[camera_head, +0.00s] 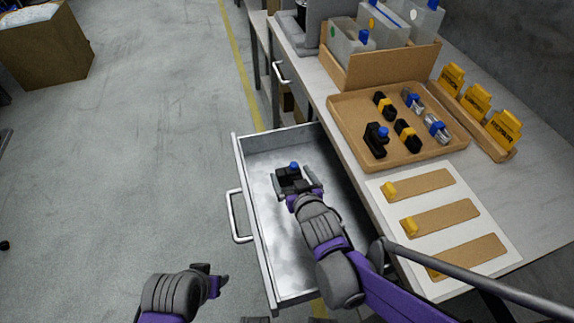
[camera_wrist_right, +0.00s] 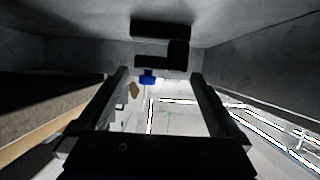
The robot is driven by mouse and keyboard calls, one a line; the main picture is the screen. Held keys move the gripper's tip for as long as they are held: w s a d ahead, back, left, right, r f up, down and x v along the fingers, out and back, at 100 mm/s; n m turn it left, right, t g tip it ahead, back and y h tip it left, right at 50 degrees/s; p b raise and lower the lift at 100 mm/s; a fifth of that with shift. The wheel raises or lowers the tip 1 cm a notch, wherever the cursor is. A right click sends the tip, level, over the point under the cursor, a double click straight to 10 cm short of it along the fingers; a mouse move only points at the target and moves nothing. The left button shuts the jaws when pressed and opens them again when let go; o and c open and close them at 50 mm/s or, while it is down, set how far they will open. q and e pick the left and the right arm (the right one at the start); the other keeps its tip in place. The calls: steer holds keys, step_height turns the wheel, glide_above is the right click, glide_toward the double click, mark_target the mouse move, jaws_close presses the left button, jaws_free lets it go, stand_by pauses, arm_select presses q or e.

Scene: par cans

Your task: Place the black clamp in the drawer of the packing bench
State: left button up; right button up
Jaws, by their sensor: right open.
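A black clamp (camera_head: 287,175) with a blue knob is inside the open metal drawer (camera_head: 262,268) of the packing bench (camera_head: 545,200). My right gripper (camera_head: 297,185) reaches down into the drawer at the clamp and is open. In the right wrist view the clamp (camera_wrist_right: 163,47) and its blue knob show just beyond the open fingertips (camera_wrist_right: 159,76). I cannot tell whether the fingers touch it. My left gripper (camera_head: 217,281) hangs empty over the floor left of the drawer; its jaw opening is unclear.
A tray (camera_head: 345,117) on the bench holds another black clamp with a blue knob (camera_head: 376,140), yellow-banded black parts and clear parts. A white board (camera_head: 495,222) with brown strips lies beside it. A box of clear bins (camera_head: 385,68) stands behind. The floor left of the drawer is clear.

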steer(key=p+v, duration=0.1)
steer(key=v, duration=0.4)
steer(key=shift+s+d+r, duration=0.15)
steer(key=shift+s+r, duration=0.05)
steer(key=shift+s, duration=0.15)
